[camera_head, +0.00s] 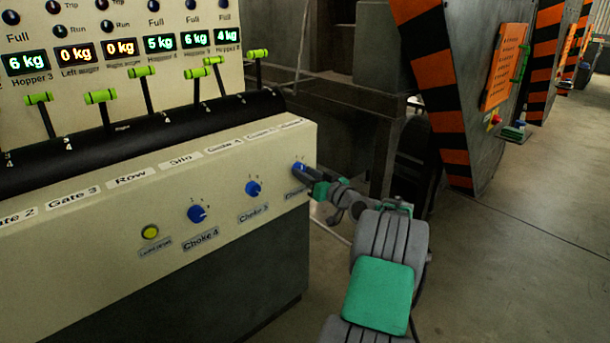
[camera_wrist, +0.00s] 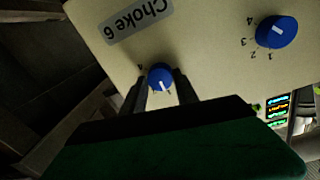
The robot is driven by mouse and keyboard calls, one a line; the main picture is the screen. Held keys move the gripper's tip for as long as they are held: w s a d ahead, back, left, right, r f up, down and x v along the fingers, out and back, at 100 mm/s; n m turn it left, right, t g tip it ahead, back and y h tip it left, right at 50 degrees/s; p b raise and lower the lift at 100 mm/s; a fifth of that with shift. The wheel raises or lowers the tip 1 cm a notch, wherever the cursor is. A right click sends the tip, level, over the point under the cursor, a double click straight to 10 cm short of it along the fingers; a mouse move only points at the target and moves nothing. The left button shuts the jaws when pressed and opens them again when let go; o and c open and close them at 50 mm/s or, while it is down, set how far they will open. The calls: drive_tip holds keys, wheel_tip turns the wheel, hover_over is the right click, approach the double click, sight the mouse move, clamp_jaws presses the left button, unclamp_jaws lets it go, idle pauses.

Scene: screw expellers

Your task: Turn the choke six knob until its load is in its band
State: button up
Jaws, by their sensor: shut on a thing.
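The choke six knob (camera_wrist: 160,77) is a small blue dial with a white pointer line. In the wrist view it sits below the "Choke 6" label (camera_wrist: 138,20), which appears upside down. My gripper (camera_wrist: 160,88) has a dark finger on each side of this knob and is shut on it. In the head view the knob (camera_head: 299,167) is at the right end of the cream panel, partly hidden by my gripper (camera_head: 308,172). Its lower label is mostly covered there. Which load display belongs to choke six, and its band, I cannot tell.
Two more blue knobs, Choke 5 (camera_head: 253,188) and Choke 4 (camera_head: 197,213), and a yellow button (camera_head: 150,232) lie left on the panel. Green-handled levers (camera_head: 101,97) stand above. Displays such as Hopper 8 (camera_head: 227,37) are behind. Open floor (camera_head: 520,230) lies to the right.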

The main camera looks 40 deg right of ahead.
clamp_jaws()
